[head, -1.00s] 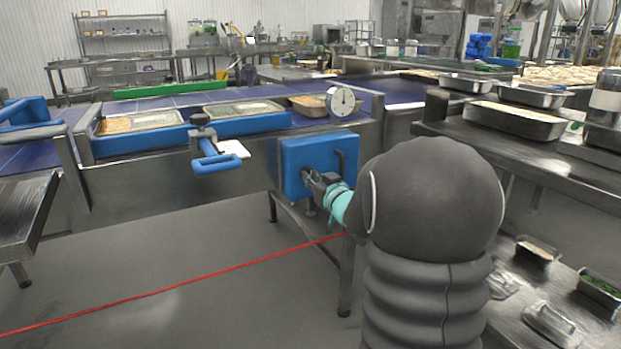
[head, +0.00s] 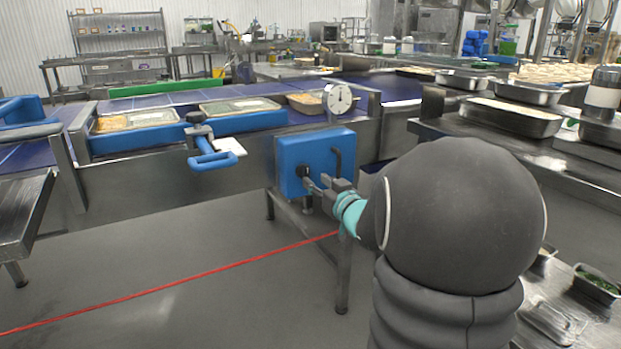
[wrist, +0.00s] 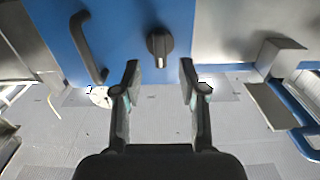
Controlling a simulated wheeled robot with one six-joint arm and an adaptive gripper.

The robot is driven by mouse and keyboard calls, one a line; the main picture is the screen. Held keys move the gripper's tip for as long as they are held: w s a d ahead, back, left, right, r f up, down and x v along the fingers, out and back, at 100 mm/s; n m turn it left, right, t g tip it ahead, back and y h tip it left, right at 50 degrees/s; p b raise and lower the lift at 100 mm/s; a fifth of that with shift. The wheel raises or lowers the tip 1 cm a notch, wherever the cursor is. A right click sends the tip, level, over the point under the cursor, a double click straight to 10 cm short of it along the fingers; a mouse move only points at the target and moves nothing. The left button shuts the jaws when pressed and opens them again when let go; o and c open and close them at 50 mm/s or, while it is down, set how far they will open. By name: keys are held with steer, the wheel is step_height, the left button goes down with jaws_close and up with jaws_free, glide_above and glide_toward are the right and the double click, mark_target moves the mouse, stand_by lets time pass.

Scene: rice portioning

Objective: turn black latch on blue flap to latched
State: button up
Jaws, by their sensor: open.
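The blue flap (head: 318,150) is a flat panel on the front of the conveyor frame. The black latch (wrist: 159,43) is a round knob with a raised grip on the flap; in the head view the latch (head: 303,172) shows just beyond my fingertips. My gripper (wrist: 158,72) is open and empty, its two fingers apart with the latch ahead, between their lines and not touched. In the head view my gripper (head: 316,187) is in front of the flap's lower part. A dark bar handle (wrist: 88,45) stands on the flap to the left of the latch in the wrist view.
A round dial (head: 339,98) stands above the flap. A blue handle on a clamp (head: 212,160) sticks out to the left. A steel table (head: 490,140) with trays is at the right. The floor (head: 150,290) below is open, crossed by a red line.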

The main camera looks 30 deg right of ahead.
steer(key=s, duration=0.6)
steer(key=shift+s, duration=0.25)
steer(key=shift+d, duration=0.1)
steer(key=s+d+f+m+g+h, duration=0.35)
steer(key=d+f+g+h, duration=0.2)
steer(key=d+f, duration=0.3)
steer(key=s+a+f+g, duration=0.2)
steer(key=s+f+g, duration=0.25)
steer(key=s, duration=0.25)
steer(key=s+a+r+n+y, duration=0.1)
steer(key=s+a+r, duration=0.1)
steer(key=s+a, duration=0.3)
steer(key=s+a+r+n+g+y, duration=0.1)
steer(key=s+a, duration=0.4)
steer(key=a, duration=0.7)
steer(key=s+a+r+n+g+y, duration=0.1)
steer(key=s+a+r+y, duration=0.2)
steer(key=a, duration=0.6)
steer(key=shift+s+a, duration=0.35)
steer(key=shift+s, duration=0.65)
